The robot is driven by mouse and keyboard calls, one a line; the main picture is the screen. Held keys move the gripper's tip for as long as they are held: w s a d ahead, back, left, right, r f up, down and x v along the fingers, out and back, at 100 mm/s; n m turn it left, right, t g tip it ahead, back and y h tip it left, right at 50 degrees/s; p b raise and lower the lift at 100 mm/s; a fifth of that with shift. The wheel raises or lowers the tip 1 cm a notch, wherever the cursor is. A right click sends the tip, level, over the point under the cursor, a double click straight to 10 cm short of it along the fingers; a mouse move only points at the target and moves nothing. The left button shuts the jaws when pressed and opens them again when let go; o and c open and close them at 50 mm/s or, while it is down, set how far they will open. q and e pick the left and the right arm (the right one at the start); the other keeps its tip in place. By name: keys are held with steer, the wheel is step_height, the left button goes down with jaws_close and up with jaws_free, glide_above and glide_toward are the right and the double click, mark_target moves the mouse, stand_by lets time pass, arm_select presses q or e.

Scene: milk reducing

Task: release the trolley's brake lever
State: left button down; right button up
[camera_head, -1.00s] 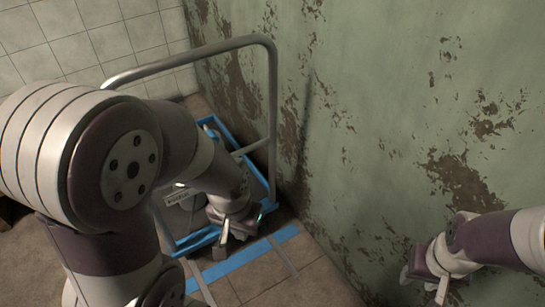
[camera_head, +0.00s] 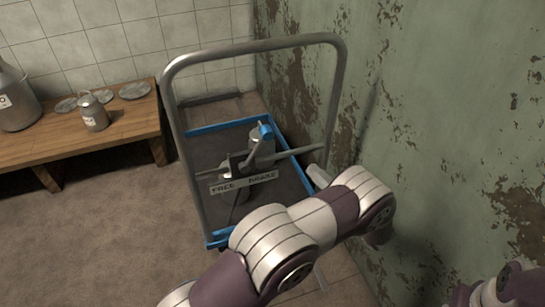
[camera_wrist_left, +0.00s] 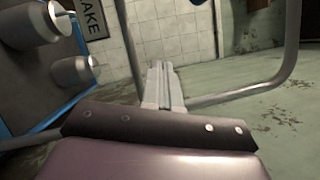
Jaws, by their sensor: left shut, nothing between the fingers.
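The trolley (camera_head: 340,90) has a grey tube handle frame and a blue-edged platform. A sign reading FREE on the left and BRAKE on the right (camera_head: 243,183) hangs on its crossbar. The brake lever (camera_head: 264,132), with a blue tip, rises behind the sign and leans right, towards the BRAKE side. My left gripper (camera_head: 318,176) is to the right of the sign, by the frame's right upright, apart from the lever. Its fingers are shut and empty in the left wrist view (camera_wrist_left: 161,84), where the sign's end (camera_wrist_left: 92,18) also shows. My right gripper is out of view.
Metal cans (camera_head: 225,172) stand on the trolley platform. A wooden bench (camera_head: 130,120) at the left holds a small can (camera_head: 93,112), a large can (camera_head: 15,98) and lids. A peeling green wall (camera_head: 450,130) is close on the right. Floor at the left is clear.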

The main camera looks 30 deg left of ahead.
arm_select(q)
steer(key=s+g+y, duration=0.1)
steer(key=s+d+g+y, duration=0.1)
steer(key=s, duration=0.1)
steer(key=shift+s+f+g, duration=0.1)
steer(key=shift+f+g, duration=0.1)
steer(key=shift+g, duration=0.1)
steer(key=b, duration=0.4)
glide_toward(255, 150)
steer(key=w+a+r, duration=0.2)
steer(key=w+a, duration=0.1)
steer(key=a, duration=0.2)
steer(key=shift+w+r, duration=0.15)
steer(key=shift+w, duration=0.05)
steer(key=shift+a, duration=0.2)
